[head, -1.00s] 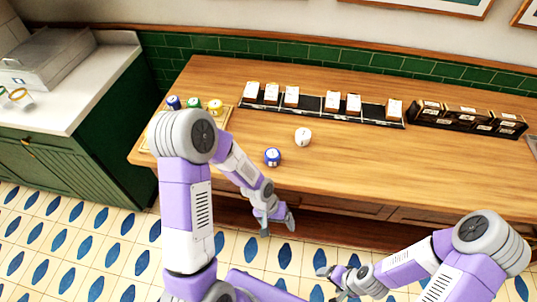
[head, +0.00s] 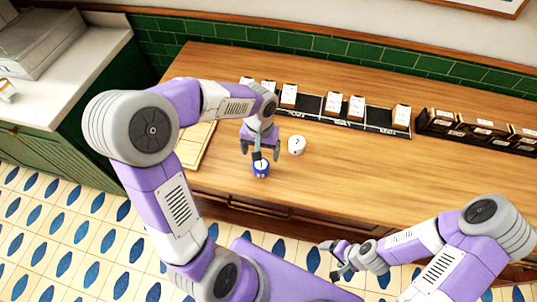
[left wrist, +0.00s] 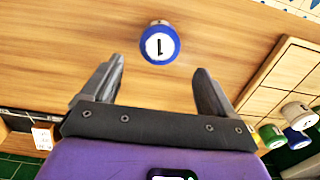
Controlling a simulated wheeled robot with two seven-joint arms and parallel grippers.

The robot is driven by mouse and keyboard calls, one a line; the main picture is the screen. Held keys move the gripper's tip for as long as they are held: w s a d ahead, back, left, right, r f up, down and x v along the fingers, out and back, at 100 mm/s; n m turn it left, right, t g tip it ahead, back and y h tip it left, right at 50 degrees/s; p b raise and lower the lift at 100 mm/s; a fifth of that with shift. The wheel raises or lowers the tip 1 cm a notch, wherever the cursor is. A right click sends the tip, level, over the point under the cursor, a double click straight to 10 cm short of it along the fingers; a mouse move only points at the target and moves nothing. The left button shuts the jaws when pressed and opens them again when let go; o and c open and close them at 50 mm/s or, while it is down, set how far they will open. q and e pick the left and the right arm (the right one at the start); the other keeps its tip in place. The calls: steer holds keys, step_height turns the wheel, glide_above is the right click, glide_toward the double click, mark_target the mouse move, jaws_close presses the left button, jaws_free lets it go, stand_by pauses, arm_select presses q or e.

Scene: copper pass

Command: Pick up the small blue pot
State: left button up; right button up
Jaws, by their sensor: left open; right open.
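The small blue pot (head: 261,169) stands on the wooden counter near its front edge. It has a white label face marked 1. In the left wrist view the blue pot (left wrist: 160,44) is just beyond the fingertips, centred between them. My left gripper (head: 264,156) is open and empty, pointing down close behind the pot; it also shows in the left wrist view (left wrist: 158,75). My right gripper (head: 335,258) is open and empty, low in front of the counter, away from the pot.
A white pot (head: 297,145) stands just right of the blue pot. A black rack (head: 309,104) with several white-topped packets stands behind, and dark boxes (head: 470,128) at right.

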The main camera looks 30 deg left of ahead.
mark_target(261, 164)
arm_select(q)
steer(key=f, duration=0.2)
steer(key=f+b, duration=0.1)
steer(key=f, duration=0.1)
steer(key=s+f, duration=0.1)
steer(key=f, duration=0.2)
steer(key=shift+d+f+b, duration=0.1)
steer(key=shift+d+b, duration=0.1)
steer(key=shift+b, duration=0.15)
steer(key=c, duration=1.2)
